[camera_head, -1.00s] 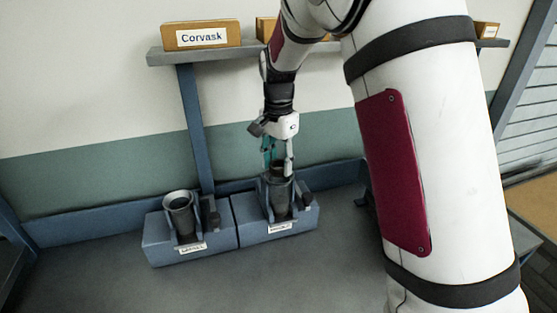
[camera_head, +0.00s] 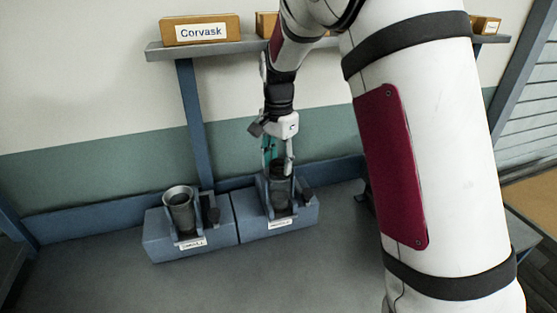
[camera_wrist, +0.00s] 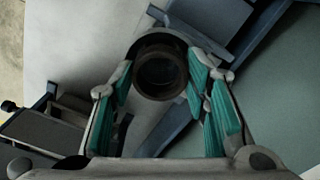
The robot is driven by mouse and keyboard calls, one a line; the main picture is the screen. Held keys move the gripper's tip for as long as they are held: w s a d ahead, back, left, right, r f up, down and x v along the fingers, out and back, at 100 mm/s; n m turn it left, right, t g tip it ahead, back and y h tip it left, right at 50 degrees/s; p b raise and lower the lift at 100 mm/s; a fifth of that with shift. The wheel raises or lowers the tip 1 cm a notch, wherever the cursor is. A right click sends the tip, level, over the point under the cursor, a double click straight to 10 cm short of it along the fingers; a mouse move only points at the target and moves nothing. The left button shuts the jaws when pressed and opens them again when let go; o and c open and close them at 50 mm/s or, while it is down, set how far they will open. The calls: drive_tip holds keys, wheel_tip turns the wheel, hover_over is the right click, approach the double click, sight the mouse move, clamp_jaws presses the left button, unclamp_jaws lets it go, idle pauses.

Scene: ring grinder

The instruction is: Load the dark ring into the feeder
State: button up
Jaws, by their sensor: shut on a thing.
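The dark ring (camera_wrist: 160,72) sits between the green finger pads of my gripper (camera_wrist: 165,85) in the wrist view. My gripper (camera_head: 279,162) is shut on it, pointing down at the mouth of the right-hand blue feeder unit (camera_head: 300,215). In the head view the ring is partly hidden by the fingers, and I cannot tell how deep it sits in the feeder's cup. The left-hand blue feeder unit (camera_head: 160,240) holds an upright grey cup (camera_head: 179,215). Both units have small white labels too small to read.
A shelf (camera_head: 215,48) on a blue post (camera_head: 194,125) runs behind and above the feeders. It carries a box labelled Corvask (camera_head: 200,30) and other boxes. The grey bench top (camera_head: 260,275) in front is clear.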

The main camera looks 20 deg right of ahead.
drive_tip(key=o, duration=1.3)
wheel_tip(320, 180, up, 12)
